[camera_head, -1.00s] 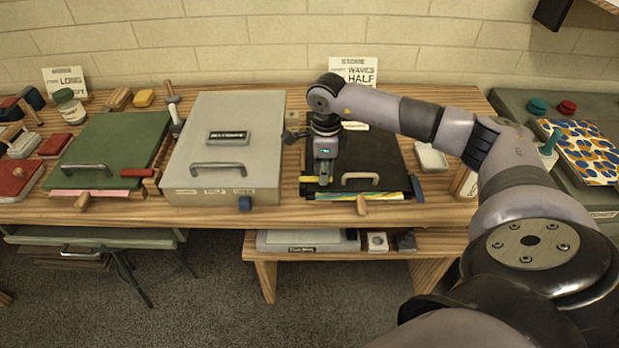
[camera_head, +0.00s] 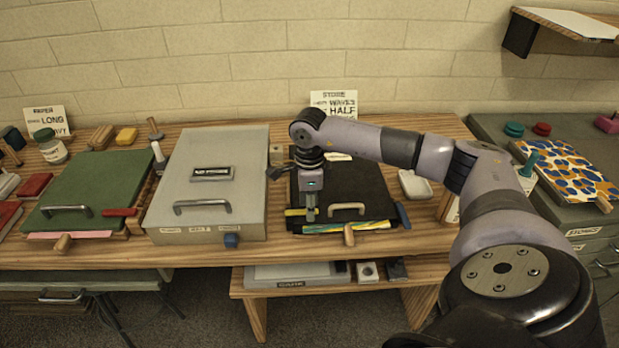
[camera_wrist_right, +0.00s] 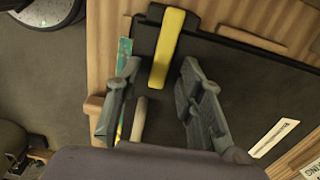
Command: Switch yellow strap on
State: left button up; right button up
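The yellow strap (camera_head: 294,212) lies at the front left corner of the black-lidded tray (camera_head: 362,190). It also shows in the right wrist view (camera_wrist_right: 167,45) as a yellow bar with a dark end. My right gripper (camera_head: 311,214) is low over that corner, just right of the strap's visible end. In the wrist view the right gripper (camera_wrist_right: 160,70) is open, with one finger on each side of the strap's near end. I cannot tell whether a finger touches it. My left gripper is not in view.
The black lid has a tan handle (camera_head: 346,208); a blue strap (camera_head: 403,215) is at its right corner. Patterned paper sticks out in front. A grey-lidded tray (camera_head: 205,155) stands close on the left, and a green-lidded tray (camera_head: 95,180) beyond it.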

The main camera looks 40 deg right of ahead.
notch_tip(320, 180, up, 12)
dwell(0.5)
dwell(0.4)
